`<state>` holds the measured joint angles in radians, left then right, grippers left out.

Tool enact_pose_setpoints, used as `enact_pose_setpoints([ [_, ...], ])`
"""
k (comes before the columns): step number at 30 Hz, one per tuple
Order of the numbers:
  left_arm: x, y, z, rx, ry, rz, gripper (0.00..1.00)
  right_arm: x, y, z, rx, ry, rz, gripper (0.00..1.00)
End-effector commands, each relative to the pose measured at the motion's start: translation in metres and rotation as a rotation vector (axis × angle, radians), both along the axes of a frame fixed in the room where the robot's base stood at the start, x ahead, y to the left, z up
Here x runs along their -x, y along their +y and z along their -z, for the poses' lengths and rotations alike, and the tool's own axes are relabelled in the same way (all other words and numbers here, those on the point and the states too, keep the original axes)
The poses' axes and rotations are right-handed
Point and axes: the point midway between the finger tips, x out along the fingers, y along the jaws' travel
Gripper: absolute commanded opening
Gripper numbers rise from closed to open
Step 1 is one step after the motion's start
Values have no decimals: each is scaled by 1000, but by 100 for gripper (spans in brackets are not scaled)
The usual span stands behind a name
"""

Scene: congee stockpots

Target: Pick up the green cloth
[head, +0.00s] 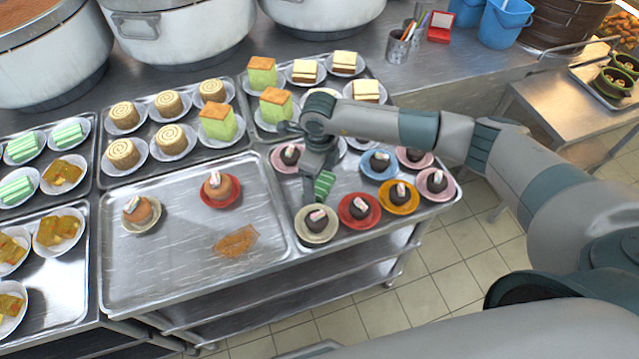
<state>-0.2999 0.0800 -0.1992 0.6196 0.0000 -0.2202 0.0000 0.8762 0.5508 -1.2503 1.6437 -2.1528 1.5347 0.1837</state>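A small green striped cloth (324,184) shows in the head view among the dark cakes on the right-hand tray. My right gripper (317,187) points down right at the cloth, with a finger along its left side. The gripper and wrist hide part of the cloth. I cannot tell whether the fingers are closed on it or whether it rests on the tray. My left gripper is not in view.
Dark cakes on coloured saucers crowd around the cloth, including a red saucer (359,221) and a cream saucer (316,234). The left tray (180,270) has bare room and a brown stain (236,241). Large pots (185,40) stand behind.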

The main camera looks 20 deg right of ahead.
Motion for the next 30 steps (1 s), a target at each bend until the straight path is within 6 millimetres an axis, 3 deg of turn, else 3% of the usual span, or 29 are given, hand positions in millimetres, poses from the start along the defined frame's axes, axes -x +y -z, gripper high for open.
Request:
enact_pose_setpoints([
  [1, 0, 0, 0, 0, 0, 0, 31, 0, 0, 0, 0, 0, 0, 65],
  [3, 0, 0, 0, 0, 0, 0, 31, 0, 0, 0, 0, 0, 0, 52],
  [6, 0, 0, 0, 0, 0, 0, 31, 0, 0, 0, 0, 0, 0, 48],
  [17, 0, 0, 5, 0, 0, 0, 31, -1, 0, -6, 1, -2, 0, 48],
  [25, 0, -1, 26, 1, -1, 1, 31, -1, 0, -38, -2, -6, -1, 48],
  [30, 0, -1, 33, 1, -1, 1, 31, 23, -10, -53, 1, -2, -2, 48],
])
